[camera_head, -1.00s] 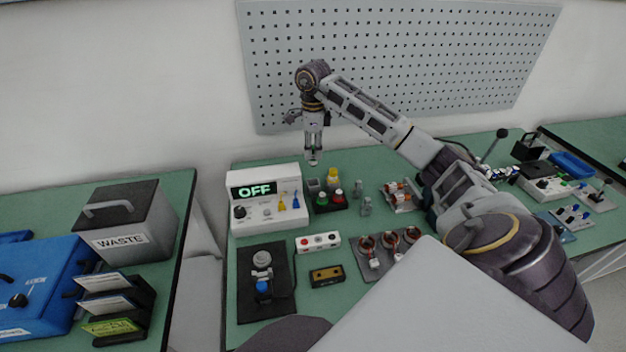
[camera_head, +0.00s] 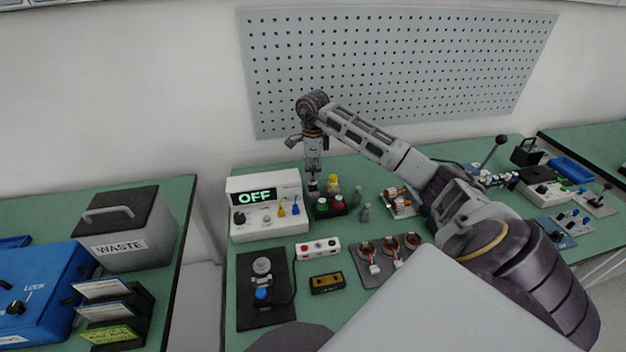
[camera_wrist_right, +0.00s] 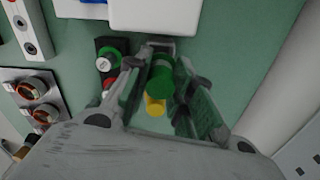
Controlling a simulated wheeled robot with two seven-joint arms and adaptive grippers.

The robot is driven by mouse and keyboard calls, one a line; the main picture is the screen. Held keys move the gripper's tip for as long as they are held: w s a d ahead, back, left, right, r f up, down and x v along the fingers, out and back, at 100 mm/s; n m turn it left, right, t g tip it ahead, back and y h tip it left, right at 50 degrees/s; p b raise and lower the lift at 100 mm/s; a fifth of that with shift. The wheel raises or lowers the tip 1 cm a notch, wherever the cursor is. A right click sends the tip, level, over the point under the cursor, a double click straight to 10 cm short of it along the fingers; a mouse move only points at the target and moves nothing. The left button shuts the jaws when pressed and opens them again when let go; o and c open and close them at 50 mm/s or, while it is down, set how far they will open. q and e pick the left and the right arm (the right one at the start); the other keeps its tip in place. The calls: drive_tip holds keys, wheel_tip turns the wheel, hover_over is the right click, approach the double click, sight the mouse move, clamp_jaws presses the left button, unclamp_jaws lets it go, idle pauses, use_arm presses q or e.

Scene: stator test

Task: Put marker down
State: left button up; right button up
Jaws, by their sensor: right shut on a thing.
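My right gripper (camera_head: 313,178) points straight down just behind the small black holder (camera_head: 330,209) beside the white tester. In the right wrist view, the right gripper (camera_wrist_right: 160,95) is shut on a green cylindrical marker (camera_wrist_right: 160,78). In the head view the held marker is mostly hidden by the fingers and too small to make out. A green cap (camera_head: 322,203) and a red cap (camera_head: 338,202) show in the holder. I cannot tell whether the held marker touches anything below. My left gripper is not in view.
A yellow object (camera_head: 333,182) stands close to the right of the gripper. The white tester (camera_head: 266,207) reading OFF is on the left. Small grey parts (camera_head: 365,210), a stator (camera_head: 399,203) and a tray with copper coils (camera_head: 371,277) lie to the right and front.

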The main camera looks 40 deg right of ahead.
sight(313, 179)
drive_tip(key=shift+f, duration=1.9)
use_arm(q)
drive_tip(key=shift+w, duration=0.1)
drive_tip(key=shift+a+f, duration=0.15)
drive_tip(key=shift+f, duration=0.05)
use_arm(e)
drive_tip(key=shift+f, duration=0.4)
drive_tip(key=o, duration=0.6)
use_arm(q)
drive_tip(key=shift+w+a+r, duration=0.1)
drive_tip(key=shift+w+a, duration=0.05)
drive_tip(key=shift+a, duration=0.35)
use_arm(e)
drive_tip(key=o, duration=0.4)
drive_tip(key=shift+c, duration=0.2)
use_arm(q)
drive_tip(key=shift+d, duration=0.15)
use_arm(e)
drive_tip(key=shift+r, duration=0.1)
drive_tip(key=shift+r, duration=0.35)
wheel_tip(313, 179, up, 11)
drive_tip(key=shift+r, duration=0.1)
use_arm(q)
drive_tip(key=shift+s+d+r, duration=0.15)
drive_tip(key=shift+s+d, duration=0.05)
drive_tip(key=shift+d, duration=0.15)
use_arm(e)
drive_tip(key=shift+r, duration=0.35)
